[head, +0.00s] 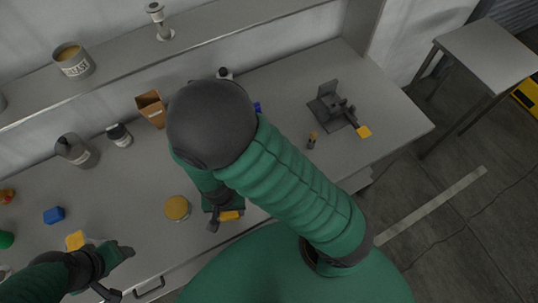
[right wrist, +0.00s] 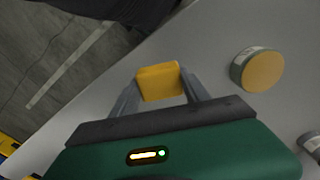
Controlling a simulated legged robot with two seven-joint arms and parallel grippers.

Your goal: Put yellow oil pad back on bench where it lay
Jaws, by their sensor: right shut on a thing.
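The yellow oil pad (right wrist: 160,82) is a small yellow block between the two grey fingers of my right gripper (right wrist: 160,92) in the right wrist view. The fingers are shut on its sides. In the head view the pad (head: 231,215) shows as a yellow patch beside my right gripper (head: 222,214), near the bench's front edge. I cannot tell whether the pad touches the bench (head: 305,195). My left gripper (head: 108,292) is low at the left, partly cut off by the frame, and its opening is unclear.
A round yellow-topped tin (head: 177,208) stands just left of the pad; it also shows in the right wrist view (right wrist: 262,70). A dark vise-like fixture (head: 335,105) is at the right. A blue block (head: 54,215) and yellow block (head: 75,240) lie at left. The front right bench is clear.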

